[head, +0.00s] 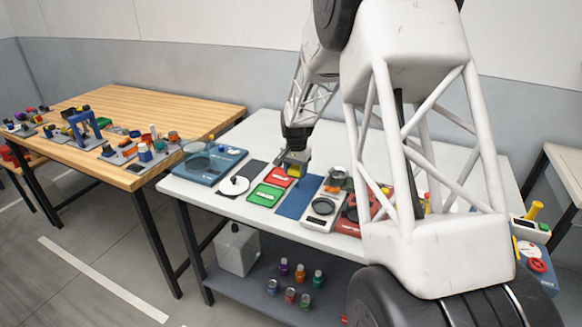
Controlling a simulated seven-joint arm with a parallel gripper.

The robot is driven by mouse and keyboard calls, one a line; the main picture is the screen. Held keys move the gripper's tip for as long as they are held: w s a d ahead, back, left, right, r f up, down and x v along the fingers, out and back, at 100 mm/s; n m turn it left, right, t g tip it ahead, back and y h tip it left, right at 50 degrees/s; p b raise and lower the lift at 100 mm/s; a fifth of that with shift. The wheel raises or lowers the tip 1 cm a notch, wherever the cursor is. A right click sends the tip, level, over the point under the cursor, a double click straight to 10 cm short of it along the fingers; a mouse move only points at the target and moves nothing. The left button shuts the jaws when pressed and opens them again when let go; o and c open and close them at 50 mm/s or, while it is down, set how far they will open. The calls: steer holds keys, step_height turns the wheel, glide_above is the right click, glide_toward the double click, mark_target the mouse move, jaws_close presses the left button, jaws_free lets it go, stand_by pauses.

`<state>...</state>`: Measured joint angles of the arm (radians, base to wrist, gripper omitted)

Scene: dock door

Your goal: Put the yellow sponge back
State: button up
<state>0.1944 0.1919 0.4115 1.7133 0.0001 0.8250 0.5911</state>
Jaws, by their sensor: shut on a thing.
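My gripper (292,172) hangs from the arm over the white table, above the far part of a blue mat (297,203). It is shut on a small yellow thing, which I take for the yellow sponge (293,171). The fingers hide much of it, and I cannot tell whether it touches the surface below.
A red tray (277,175) and a green tray (266,196) lie left of the blue mat. A white scale-like device (322,208) stands to its right. My arm hides much of the table's right side. A wooden table (125,100) with several items stands at left.

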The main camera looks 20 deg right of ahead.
steer(key=shift+s+d+f, duration=0.1)
steer(key=shift+s+d, duration=0.05)
steer(key=shift+s, duration=0.55)
steer(key=shift+w, duration=0.15)
steer(key=w+d, duration=0.1)
steer(key=w, duration=0.4)
steer(key=w+d+f, duration=0.1)
steer(key=w, duration=0.4)
steer(key=w+d, duration=0.1)
steer(key=w, duration=0.4)
steer(key=shift+w+d+f, duration=0.1)
steer(key=shift+w+f, duration=0.1)
steer(key=shift+f, duration=0.1)
steer(key=shift+f, duration=0.1)
steer(key=shift+f, duration=1.65)
steer(key=shift+f, duration=0.1)
steer(key=o, duration=1)
